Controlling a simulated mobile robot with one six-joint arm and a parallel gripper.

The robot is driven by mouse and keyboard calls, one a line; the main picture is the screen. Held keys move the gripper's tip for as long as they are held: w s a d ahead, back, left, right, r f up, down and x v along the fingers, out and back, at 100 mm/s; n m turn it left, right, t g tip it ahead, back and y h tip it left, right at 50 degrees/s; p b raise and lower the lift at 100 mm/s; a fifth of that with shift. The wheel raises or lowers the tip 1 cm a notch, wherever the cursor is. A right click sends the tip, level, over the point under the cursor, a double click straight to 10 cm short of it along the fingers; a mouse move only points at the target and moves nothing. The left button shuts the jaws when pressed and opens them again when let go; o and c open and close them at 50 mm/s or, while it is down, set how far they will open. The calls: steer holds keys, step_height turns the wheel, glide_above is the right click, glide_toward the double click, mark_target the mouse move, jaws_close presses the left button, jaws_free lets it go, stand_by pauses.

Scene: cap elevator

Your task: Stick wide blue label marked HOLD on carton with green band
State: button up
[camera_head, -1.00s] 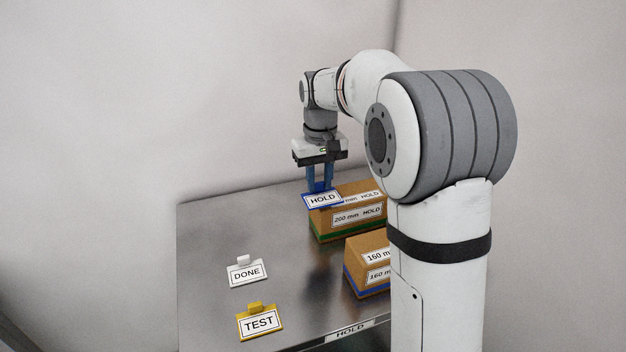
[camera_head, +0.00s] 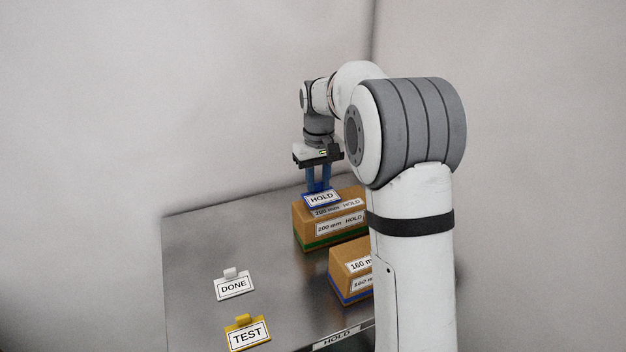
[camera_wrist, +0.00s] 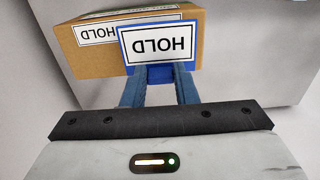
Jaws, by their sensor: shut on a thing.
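My gripper (camera_head: 319,185) is shut on the blue label marked HOLD (camera_head: 322,199). In the head view the label is in front of the top of the carton with the green band (camera_head: 310,228), which carries "200 mm HOLD" stickers. The label also shows in the wrist view (camera_wrist: 158,43), upside down between the blue fingers (camera_wrist: 160,88), overlapping the carton (camera_wrist: 90,55). I cannot tell whether the label touches the carton. The carton's right end is hidden behind my arm in the head view.
A carton with a blue band (camera_head: 347,272), marked 160 mm, stands nearer, partly hidden by my arm. A white DONE label (camera_head: 234,286) and a yellow TEST label (camera_head: 248,334) lie on the metal table (camera_head: 200,245). The table's left part is otherwise clear.

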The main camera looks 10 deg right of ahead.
steer(key=shift+w+d+p, duration=0.55)
steer(key=shift+w+d, duration=0.15)
steer(key=shift+d, duration=0.2)
steer(key=shift+w+d+p, duration=0.5)
steer(key=shift+w+d, duration=0.15)
steer(key=shift+d, duration=0.2)
steer(key=shift+f+b, duration=0.85)
steer(key=shift+f, duration=0.65)
steer(key=o, duration=1)
step_height(320, 180, up, 8)
steer(key=shift+f+b, duration=0.1)
steer(key=shift+b, duration=0.3)
